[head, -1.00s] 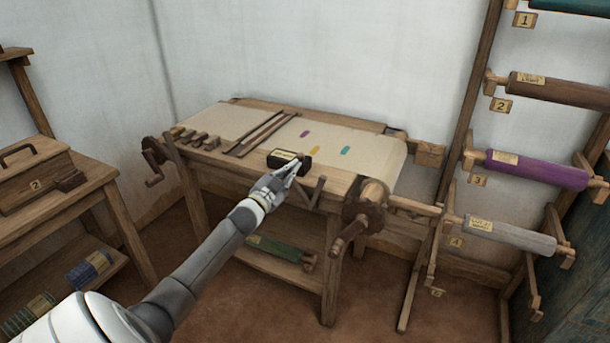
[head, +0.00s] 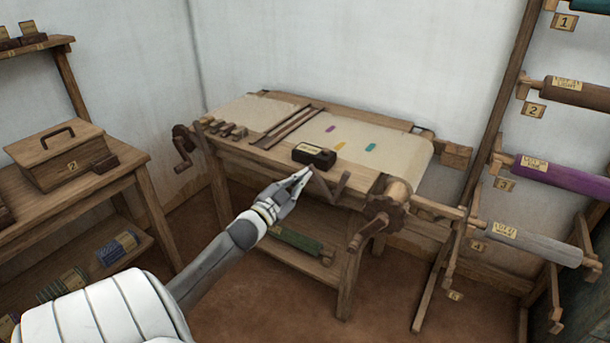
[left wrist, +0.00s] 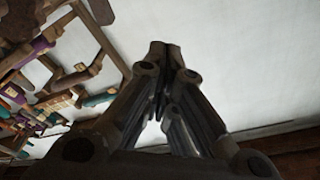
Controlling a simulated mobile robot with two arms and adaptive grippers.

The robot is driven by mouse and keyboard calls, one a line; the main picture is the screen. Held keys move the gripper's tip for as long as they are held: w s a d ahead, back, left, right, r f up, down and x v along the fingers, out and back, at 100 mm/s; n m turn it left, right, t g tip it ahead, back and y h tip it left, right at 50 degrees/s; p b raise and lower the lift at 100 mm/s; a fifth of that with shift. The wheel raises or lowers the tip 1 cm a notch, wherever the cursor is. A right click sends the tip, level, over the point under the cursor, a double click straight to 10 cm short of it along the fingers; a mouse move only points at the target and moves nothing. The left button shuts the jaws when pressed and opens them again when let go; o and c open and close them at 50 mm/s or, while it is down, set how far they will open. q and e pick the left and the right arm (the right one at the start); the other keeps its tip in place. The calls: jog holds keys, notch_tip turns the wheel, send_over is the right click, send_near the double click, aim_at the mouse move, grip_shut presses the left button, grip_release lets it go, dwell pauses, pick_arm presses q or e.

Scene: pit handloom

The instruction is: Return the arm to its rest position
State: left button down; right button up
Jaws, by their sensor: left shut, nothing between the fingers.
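My left gripper (head: 301,177) is shut and empty in the head view. Its fingertips are in front of the loom's front beam, a little below and left of the black labelled block (head: 314,155), with a small gap between them as seen. The left wrist view also shows the left gripper (left wrist: 165,48) with its fingertips together against the pale wall. My left arm reaches in from the lower left of the head view. My right gripper is not in view.
The loom (head: 262,161) stands ahead, with a crank at each side. A wooden box (head: 55,155) sits on the left bench (head: 70,203). A rack of numbered rolls (head: 560,175) stands at right. Brown floor (head: 240,300) is open before the loom.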

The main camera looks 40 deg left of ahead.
pick_arm(q)
jog(key=shift+f, duration=0.1)
dwell(0.5)
jog(key=s+d+f+n+g, duration=0.1)
jog(key=s+f+g, duration=0.2)
jog(key=f, duration=0.8)
jog(key=s+d+f+n+g, duration=0.1)
jog(key=s+f+n+g, duration=0.1)
jog(key=f, duration=0.9)
jog(key=s+d+f+g+p, duration=0.1)
jog(key=s+d+f+g, duration=0.15)
jog(key=s+f, duration=0.4)
jog(key=s+d+f+g, duration=0.2)
jog(key=s+d+f, duration=0.15)
jog(key=f, duration=0.65)
jog(key=s+d+f+g+h, duration=0.1)
jog(key=s+d+f+g, duration=0.2)
jog(key=s+d+f, duration=0.3)
jog(key=s+d+f+g+h+p, duration=0.1)
jog(key=s+d+f, duration=0.5)
jog(key=s, duration=0.9)
jog(key=s+d+f+g+h, duration=0.1)
jog(key=s+d+f+g, duration=0.3)
jog(key=s+d, duration=0.5)
notch_tip(320, 180, down, 2)
jog(key=shift+s+f+g+p, duration=0.1)
jog(key=shift+s+g+p, duration=0.25)
jog(key=shift+s, duration=0.5)
